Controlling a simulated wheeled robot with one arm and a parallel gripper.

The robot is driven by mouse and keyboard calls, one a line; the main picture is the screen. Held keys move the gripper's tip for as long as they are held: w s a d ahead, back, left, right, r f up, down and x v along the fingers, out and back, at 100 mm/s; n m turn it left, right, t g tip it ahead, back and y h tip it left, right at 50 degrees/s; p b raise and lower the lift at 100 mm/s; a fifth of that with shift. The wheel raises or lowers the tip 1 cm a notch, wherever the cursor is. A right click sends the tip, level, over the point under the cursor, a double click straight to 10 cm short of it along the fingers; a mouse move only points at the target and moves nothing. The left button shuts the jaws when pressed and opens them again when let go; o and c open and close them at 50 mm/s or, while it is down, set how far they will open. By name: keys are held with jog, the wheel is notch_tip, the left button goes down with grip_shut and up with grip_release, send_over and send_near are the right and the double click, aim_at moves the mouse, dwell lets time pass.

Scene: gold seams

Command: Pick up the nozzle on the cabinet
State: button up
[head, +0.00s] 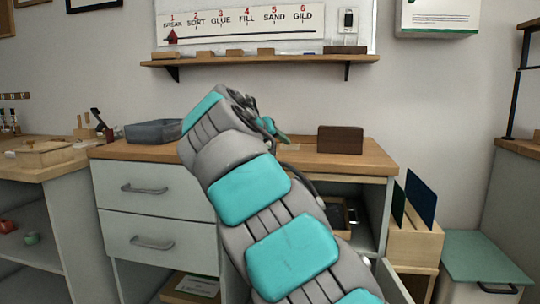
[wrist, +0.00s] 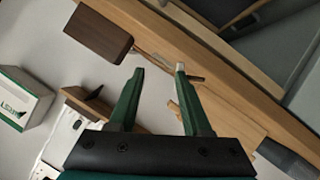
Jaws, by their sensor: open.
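The cabinet (head: 125,152) has a wooden top and grey drawers; its top edge runs diagonally across the wrist view (wrist: 235,62). My gripper (head: 278,135) is over the right half of the cabinet top. In the wrist view my gripper (wrist: 160,70) is open, its two green fingers apart with nothing seen held between them. A small pale tip with a brownish piece (wrist: 195,78) shows at the right fingertip. It may be the nozzle, but it is too small to tell. In the head view my arm hides that part of the top, and I cannot make out a nozzle.
A dark brown block (head: 340,140) stands on the cabinet top right of my gripper. A grey bin (head: 153,131) sits at the left. A wooden shelf (head: 260,60) is on the wall above. An open compartment (head: 345,215) lies below the top at right.

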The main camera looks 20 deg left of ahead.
jog(key=a+y, duration=0.1)
jog(key=a, duration=0.4)
jog(key=shift+t, duration=0.4)
jog(key=shift+d+r+p+x, duration=0.15)
jog(key=shift+r+p+x, duration=0.1)
jog(key=shift+x, duration=0.9)
jog(key=shift+d+r+p+x, duration=0.15)
jog(key=shift+p+x, duration=0.15)
jog(key=shift+x, duration=0.9)
jog(key=shift+d+r+p+x, duration=0.1)
jog(key=shift+r+p+x, duration=0.15)
jog(key=shift+x, duration=0.9)
jog(key=shift+w, duration=0.15)
grip_shut()
